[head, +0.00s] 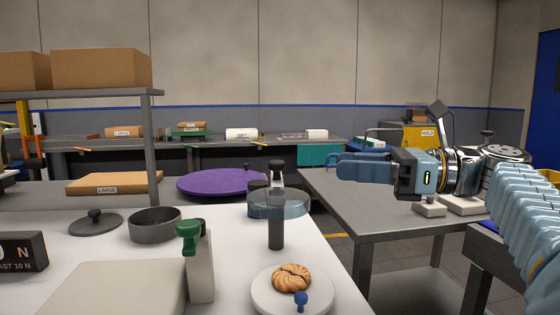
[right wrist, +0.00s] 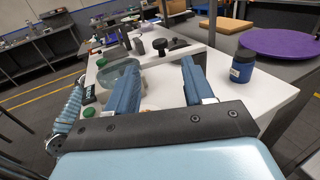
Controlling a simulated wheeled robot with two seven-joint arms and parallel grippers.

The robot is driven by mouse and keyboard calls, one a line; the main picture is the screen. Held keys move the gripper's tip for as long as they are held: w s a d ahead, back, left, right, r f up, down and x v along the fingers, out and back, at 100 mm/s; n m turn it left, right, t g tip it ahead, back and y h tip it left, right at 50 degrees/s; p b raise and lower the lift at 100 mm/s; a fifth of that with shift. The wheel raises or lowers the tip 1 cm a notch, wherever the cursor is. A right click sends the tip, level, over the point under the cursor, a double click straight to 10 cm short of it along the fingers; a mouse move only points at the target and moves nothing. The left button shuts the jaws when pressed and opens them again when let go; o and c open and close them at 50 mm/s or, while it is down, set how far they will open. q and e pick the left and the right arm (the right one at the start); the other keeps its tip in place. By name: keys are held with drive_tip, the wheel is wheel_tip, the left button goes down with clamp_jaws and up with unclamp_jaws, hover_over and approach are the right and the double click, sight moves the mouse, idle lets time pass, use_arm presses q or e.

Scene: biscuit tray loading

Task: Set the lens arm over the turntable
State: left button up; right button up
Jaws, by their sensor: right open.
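The turntable (head: 262,298) is a white round disc at the front of the white table, with a ridged biscuit (head: 292,278) on it and a blue knob at its near edge. The lens arm's dark post (head: 276,232) stands just behind it. A clear round lens (head: 296,206) shows at the post's far side, away from the turntable. A clear round piece, seemingly the lens, also shows in the right wrist view (right wrist: 118,74). My right gripper (head: 340,166) is open and empty, right of the lens and higher in the picture. My left gripper is out of view.
A green-topped grey bottle (head: 200,265), dark pot (head: 155,224) and lid (head: 95,223) stand left of the post. A purple disc (head: 220,182) lies behind. A grey table (head: 385,207) lies right, across a gap.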

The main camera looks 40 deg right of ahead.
sight(278, 161)
drive_tip(key=x, duration=1.2)
drive_tip(key=shift+w+a+f, duration=0.1)
drive_tip(key=shift+w, duration=0.1)
drive_tip(key=shift+c, duration=0.5)
clamp_jaws()
